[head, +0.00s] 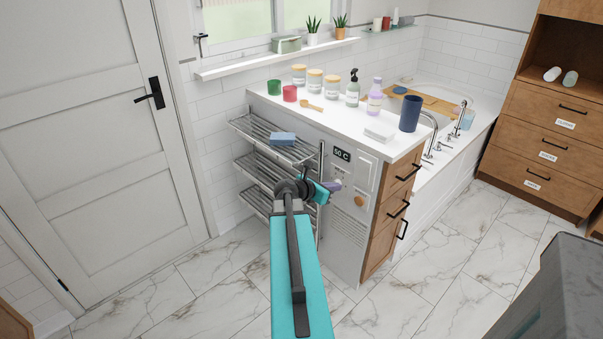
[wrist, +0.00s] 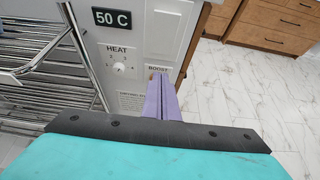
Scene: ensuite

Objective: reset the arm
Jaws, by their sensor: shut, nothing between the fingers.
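My arm (head: 296,270), teal and dark grey, reaches out from the bottom of the head view toward the grey-white side panel of the counter unit. My gripper (head: 333,186) has purple fingers and is in front of that panel. In the wrist view the two purple fingers (wrist: 160,88) lie together, with nothing between them. Their tips overlap the panel just under the BOOST label (wrist: 158,68). I cannot tell whether they touch it. The HEAT dial (wrist: 121,67) is left of the fingers, and the display (wrist: 112,16) reads 50 C.
A metal towel rack (head: 277,150) with a blue folded cloth (head: 283,139) is left of the panel. The white countertop (head: 330,122) holds cups, jars and bottles. A wooden drawer unit (head: 550,130) stands at right. Marble-look floor (head: 440,255) is open at front right.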

